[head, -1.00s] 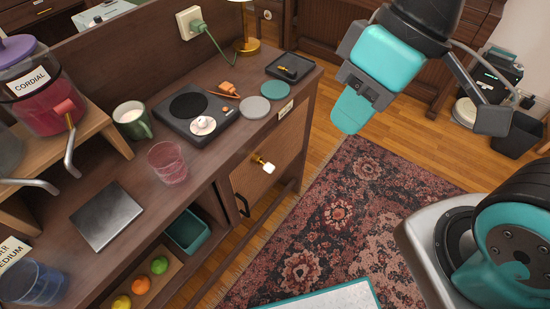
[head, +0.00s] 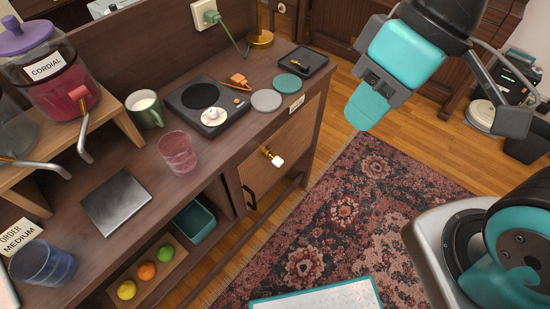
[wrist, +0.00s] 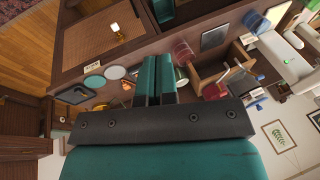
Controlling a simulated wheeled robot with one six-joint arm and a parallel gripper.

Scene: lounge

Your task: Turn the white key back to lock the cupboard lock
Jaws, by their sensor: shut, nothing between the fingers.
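The white key (head: 277,161) sticks out of the brass lock (head: 266,151) on the cupboard door (head: 293,139), a cane-textured panel at the sideboard's right end. The key's head looks like a small white block; its turn angle is hard to tell. The key also shows at the upper left of the wrist view (wrist: 116,27). My gripper (head: 362,118) is shut and empty, to the right of the key and apart from it, over the floor and rug. Its closed teal fingers show in the wrist view (wrist: 155,75). Nothing covers the key.
The sideboard top (head: 235,140) holds a glass (head: 178,154), a green mug (head: 145,109), coasters (head: 266,100) and a dark tray (head: 303,61). A black door handle (head: 249,197) juts out left of the lock. Open space lies over the rug (head: 345,210).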

